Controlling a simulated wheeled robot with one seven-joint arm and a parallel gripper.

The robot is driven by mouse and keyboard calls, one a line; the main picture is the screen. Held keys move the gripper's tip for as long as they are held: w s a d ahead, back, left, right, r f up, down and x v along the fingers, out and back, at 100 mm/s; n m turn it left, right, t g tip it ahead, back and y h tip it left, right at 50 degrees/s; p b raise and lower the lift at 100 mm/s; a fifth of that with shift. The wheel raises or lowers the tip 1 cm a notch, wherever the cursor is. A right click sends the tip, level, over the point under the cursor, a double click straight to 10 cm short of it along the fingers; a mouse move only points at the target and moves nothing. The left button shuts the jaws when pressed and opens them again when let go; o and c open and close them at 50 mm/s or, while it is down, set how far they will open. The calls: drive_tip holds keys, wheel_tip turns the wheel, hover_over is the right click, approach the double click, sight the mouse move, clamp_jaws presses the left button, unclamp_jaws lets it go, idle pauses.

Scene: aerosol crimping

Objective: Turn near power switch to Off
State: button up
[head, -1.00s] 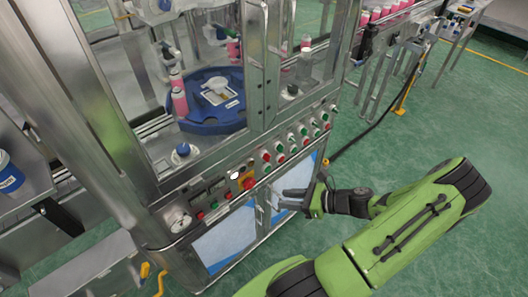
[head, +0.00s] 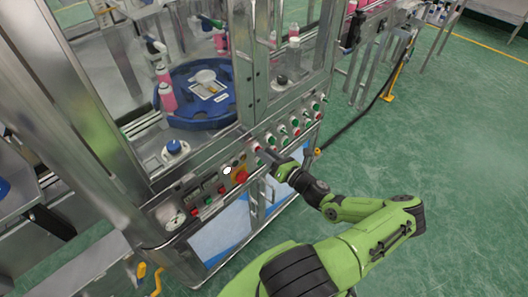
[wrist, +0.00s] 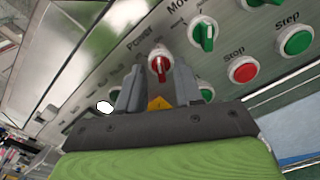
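The power switch (wrist: 159,66) is a red rotary knob under the label "Power" on the metal control panel. In the wrist view its handle points roughly up and down the picture. My gripper (wrist: 158,84) is open, with one grey finger on each side of the knob's lower part. I cannot tell whether the fingers touch it. In the head view my gripper (head: 266,156) is at the panel's front, and it hides part of the controls there.
A green rotary switch (wrist: 204,34), a red Stop button (wrist: 243,69) and a green Step button (wrist: 295,40) are close by to the right. A red button on a yellow plate (head: 240,176) is left of my gripper. Open green floor (head: 440,190) lies right of the machine.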

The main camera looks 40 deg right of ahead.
drive_tip(key=shift+w, duration=0.9)
clamp_jaws()
drive_tip(key=n, duration=1.1)
drive_tip(key=shift+a+n, duration=0.3)
drive_tip(key=shift+a, duration=0.05)
drive_tip(key=shift+n, duration=0.3)
